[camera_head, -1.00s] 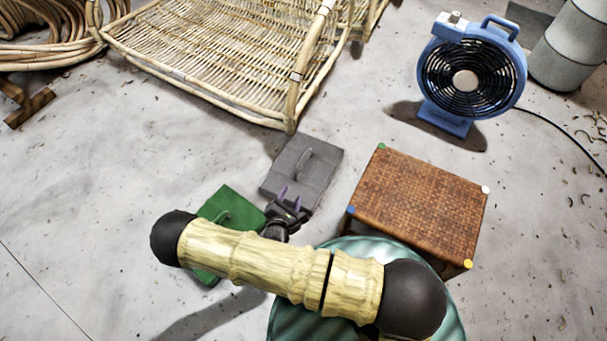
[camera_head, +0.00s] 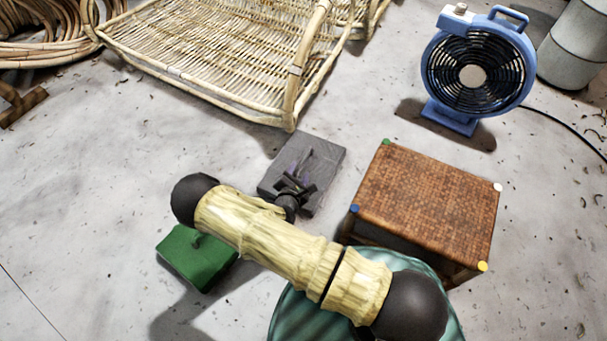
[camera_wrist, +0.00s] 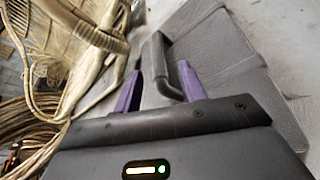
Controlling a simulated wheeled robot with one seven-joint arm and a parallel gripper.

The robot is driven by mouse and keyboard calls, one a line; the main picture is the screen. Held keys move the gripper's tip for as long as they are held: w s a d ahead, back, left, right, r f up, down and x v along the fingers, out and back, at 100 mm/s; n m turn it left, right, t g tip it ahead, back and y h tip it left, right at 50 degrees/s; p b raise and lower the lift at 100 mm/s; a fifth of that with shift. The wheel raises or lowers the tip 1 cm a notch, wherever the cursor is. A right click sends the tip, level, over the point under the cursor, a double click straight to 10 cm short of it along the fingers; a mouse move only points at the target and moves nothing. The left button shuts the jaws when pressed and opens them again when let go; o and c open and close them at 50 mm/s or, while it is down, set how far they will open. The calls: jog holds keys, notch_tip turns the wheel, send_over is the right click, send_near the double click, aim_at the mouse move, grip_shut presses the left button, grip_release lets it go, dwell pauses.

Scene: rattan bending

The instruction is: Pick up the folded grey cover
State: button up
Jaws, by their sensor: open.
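The folded grey cover (camera_head: 325,160) lies flat on the floor, left of the woven stool, with a raised strap handle on top. My gripper (camera_head: 298,169) is over the cover in the head view, its fingers pointing at the handle. In the wrist view the purple fingers of my gripper (camera_wrist: 160,90) are apart, with the grey handle (camera_wrist: 158,62) between them or just beyond. The cover (camera_wrist: 220,55) fills the right of that view. I cannot tell whether a finger touches the handle.
A green folded cover (camera_head: 195,258) lies at lower left. A woven stool (camera_head: 425,200) with coloured corners stands close on the right. A blue fan (camera_head: 475,75) stands behind it. A rattan frame (camera_head: 215,60) lies beyond the cover. Bare floor (camera_head: 90,190) is at left.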

aim_at(303, 163)
jog(key=shift+w, duration=0.25)
jog(key=shift+f, duration=0.1)
jog(key=shift+b+x, duration=1)
jog(key=shift+b, duration=0.15)
jog(key=b+x, duration=0.3)
jog(key=shift+w, duration=0.15)
grip_shut()
jog(key=shift+d, duration=0.1)
dwell(0.8)
